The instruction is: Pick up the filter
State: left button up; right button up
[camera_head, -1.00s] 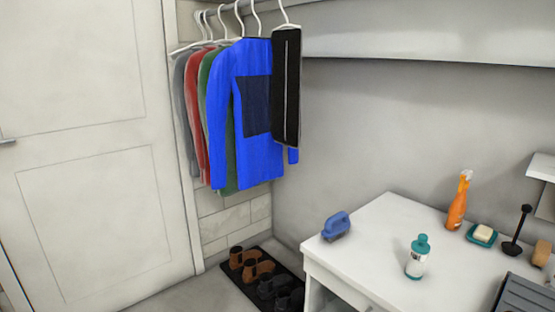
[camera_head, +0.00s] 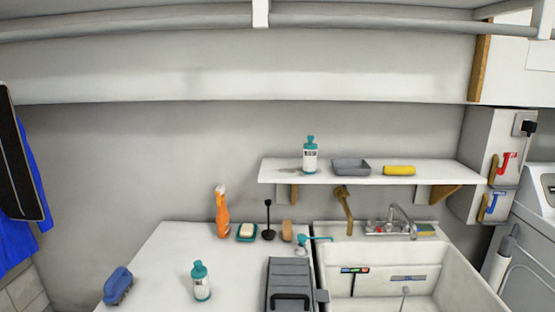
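I cannot tell for sure which thing is the filter. A dark grey ribbed flat piece with a black handle (camera_head: 290,284) lies on the white counter (camera_head: 150,262), left of the sink, cut off by the bottom edge of the view. A grey shallow tray-like piece (camera_head: 351,167) sits on the wall shelf (camera_head: 285,172), between a teal-capped bottle (camera_head: 310,156) and a yellow roll (camera_head: 399,170). Neither of my grippers is in view.
The counter holds a blue brush (camera_head: 117,286), a teal-capped bottle (camera_head: 201,283), an orange spray bottle (camera_head: 222,213) and a soap dish (camera_head: 246,233). A sink (camera_head: 455,283) with a faucet stands right of it, then a white machine (camera_head: 530,240). Clothes hang far left.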

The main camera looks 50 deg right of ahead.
aim_at(310, 150)
jog(key=l+z, duration=0.1)
jog(key=z, duration=0.7)
jog(key=l+z, duration=0.15)
jog(key=z, duration=0.7)
